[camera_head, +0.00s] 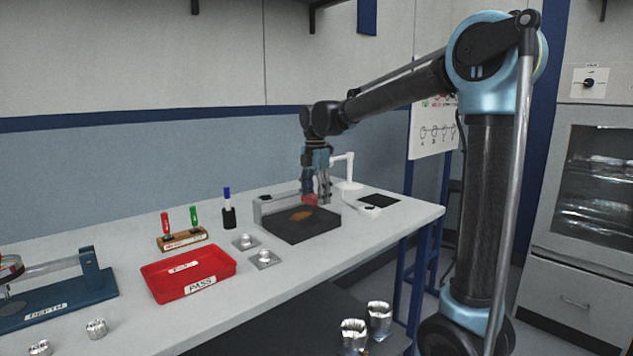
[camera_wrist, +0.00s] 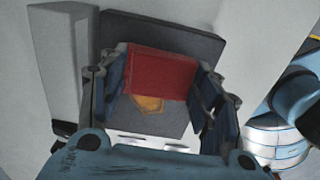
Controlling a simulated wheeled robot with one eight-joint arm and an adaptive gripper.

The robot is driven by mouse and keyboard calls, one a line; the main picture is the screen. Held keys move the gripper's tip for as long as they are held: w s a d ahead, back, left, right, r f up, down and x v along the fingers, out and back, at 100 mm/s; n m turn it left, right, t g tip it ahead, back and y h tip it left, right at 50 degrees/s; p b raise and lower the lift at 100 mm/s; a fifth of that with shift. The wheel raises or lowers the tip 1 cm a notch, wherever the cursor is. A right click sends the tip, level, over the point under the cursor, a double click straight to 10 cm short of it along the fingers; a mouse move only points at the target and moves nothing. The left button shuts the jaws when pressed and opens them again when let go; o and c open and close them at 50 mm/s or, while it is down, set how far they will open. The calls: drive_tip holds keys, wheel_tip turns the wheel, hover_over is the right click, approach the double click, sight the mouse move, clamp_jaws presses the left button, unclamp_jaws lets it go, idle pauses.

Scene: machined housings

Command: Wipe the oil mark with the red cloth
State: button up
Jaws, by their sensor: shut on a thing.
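The red cloth (camera_wrist: 158,73) is between the fingers of my gripper (camera_wrist: 160,90), which is shut on it. In the head view the cloth (camera_head: 310,200) shows as a small red patch below my gripper (camera_head: 316,192), over the back of a dark plate (camera_head: 301,232). The oil mark (camera_head: 301,214) is an orange-brown patch on the top of that plate. In the wrist view the mark (camera_wrist: 148,104) shows just below the cloth's lower edge, on the dark plate (camera_wrist: 190,42). I cannot tell whether the cloth touches the plate.
A grey block (camera_head: 276,201) stands behind the plate. A white stand (camera_head: 347,172) and black pad (camera_head: 378,201) are to its right. A red PASS tray (camera_head: 188,274), marker holder (camera_head: 182,240) and blue DEPTH fixture (camera_head: 62,295) are to the left.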

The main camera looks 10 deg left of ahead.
drive_tip(key=shift+s+a+r, duration=0.1)
drive_tip(key=shift+a+r, duration=0.1)
drive_tip(key=shift+r, duration=2.4)
